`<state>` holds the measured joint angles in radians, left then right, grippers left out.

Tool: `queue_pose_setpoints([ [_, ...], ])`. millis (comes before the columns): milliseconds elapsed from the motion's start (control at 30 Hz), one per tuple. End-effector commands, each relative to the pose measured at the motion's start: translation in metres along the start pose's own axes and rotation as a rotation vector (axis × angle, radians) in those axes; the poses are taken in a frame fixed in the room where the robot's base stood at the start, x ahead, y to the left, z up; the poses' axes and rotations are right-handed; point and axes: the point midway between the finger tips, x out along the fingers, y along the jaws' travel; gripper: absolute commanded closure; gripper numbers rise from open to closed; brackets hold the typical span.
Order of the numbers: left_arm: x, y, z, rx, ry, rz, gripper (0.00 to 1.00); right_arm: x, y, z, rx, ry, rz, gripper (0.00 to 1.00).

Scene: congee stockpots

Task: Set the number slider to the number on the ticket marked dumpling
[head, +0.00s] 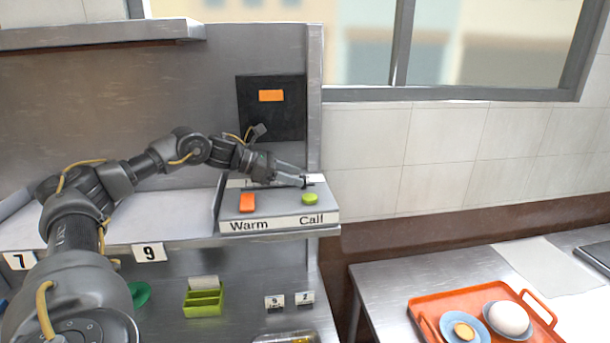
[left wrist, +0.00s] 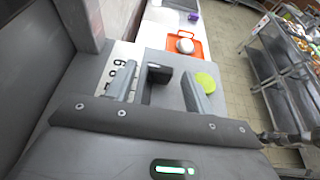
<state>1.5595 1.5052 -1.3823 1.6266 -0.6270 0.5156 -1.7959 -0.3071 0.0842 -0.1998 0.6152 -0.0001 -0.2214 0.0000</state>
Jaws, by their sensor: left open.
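My left gripper (head: 303,182) is over the back of the control box (head: 279,209). The left wrist view shows its two fingers apart, with the black slider knob (left wrist: 160,74) between them; I cannot tell whether either finger touches it. A strip with printed digits (left wrist: 117,78) runs beside the knob, partly hidden by a finger. My right gripper is not in view.
The box has an orange Warm button (head: 247,203) and a green Call button (head: 310,199), close in front of my gripper. Number tags 7 (head: 19,261) and 9 (head: 149,252) are on the shelf edge. An orange tray (head: 423,312) with food stands on the right counter.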

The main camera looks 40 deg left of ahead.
Motion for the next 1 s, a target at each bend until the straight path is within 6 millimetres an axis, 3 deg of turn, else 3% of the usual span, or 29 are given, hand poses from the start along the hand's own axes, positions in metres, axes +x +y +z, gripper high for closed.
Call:
queue_pose_setpoints([
  [133,0.02,0.0,0.002,-0.003,0.001,0.001,0.47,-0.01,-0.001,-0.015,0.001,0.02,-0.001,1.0],
  [300,0.034,0.001,0.0,-0.002,0.0,0.004,0.47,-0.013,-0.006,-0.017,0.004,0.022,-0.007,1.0],
  [633,0.037,0.001,-0.001,-0.002,0.0,0.004,0.47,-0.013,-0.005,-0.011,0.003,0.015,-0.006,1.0],
  [1000,0.037,0.001,-0.001,-0.002,0.0,0.005,0.96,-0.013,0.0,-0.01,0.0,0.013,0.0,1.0],
])
